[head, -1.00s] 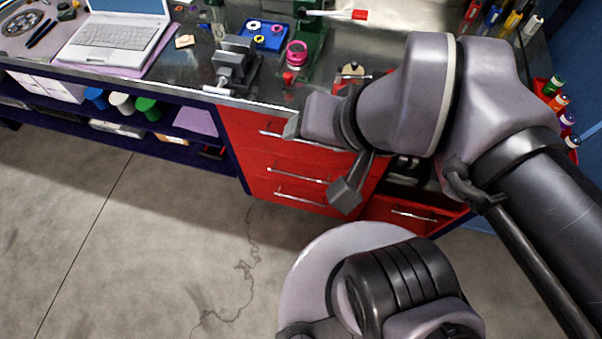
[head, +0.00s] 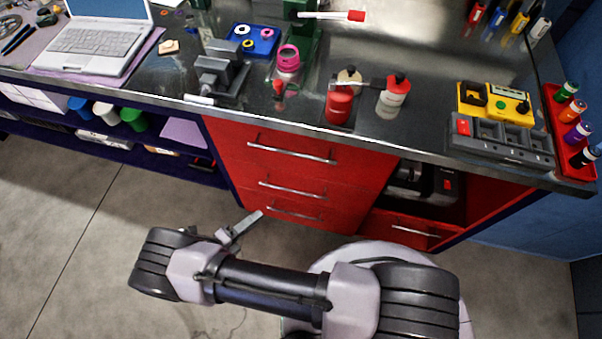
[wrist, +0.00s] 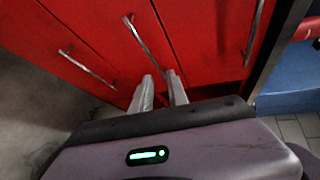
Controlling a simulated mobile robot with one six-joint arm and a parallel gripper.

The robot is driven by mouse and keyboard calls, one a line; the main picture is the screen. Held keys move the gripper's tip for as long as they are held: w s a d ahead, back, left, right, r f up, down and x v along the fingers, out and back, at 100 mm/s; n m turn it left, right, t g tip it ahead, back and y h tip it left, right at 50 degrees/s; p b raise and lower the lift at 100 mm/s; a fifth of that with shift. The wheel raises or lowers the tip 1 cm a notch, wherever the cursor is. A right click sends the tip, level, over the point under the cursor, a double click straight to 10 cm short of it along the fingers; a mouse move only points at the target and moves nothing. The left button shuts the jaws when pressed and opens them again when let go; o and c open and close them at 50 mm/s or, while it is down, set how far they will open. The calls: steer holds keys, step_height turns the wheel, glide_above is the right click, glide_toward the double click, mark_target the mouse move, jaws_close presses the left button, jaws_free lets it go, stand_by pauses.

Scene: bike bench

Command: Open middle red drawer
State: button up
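The red drawer unit shows three drawers, all looking closed, each with a silver bar handle. The middle red drawer (head: 265,174) has its handle (head: 292,190) across its front. In the wrist view the middle drawer's handle (wrist: 148,45) runs down toward my fingertips, between the other two handles. My gripper (head: 254,216) is in front of the unit's lower left in the head view. In the wrist view my gripper (wrist: 159,76) is open, with a narrow gap between its fingers. The handle's near end is close to the right fingertip; I cannot tell whether they touch.
The top drawer handle (head: 291,151) and bottom drawer handle (head: 295,212) stick out above and below. An open compartment with a black case (head: 430,188) is right of the drawers, above another red drawer (head: 395,229). The floor at left is clear.

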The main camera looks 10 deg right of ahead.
mark_target(294, 190)
steer(key=w+d+f+n, duration=0.1)
steer(key=w+d+f, duration=0.1)
steer(key=w+d, duration=0.1)
steer(key=w+d+f+n+t+b, duration=0.1)
steer(key=w+d+f, duration=0.1)
steer(key=w+d, duration=0.2)
steer(key=w+d+f+n+t, duration=0.1)
steer(key=w+d+f, duration=0.2)
steer(key=w+d, duration=0.1)
steer(key=shift+w+d+b, duration=0.1)
steer(key=shift+d+b, duration=0.2)
steer(key=shift+d, duration=0.6)
jaws_close()
stand_by(0.5)
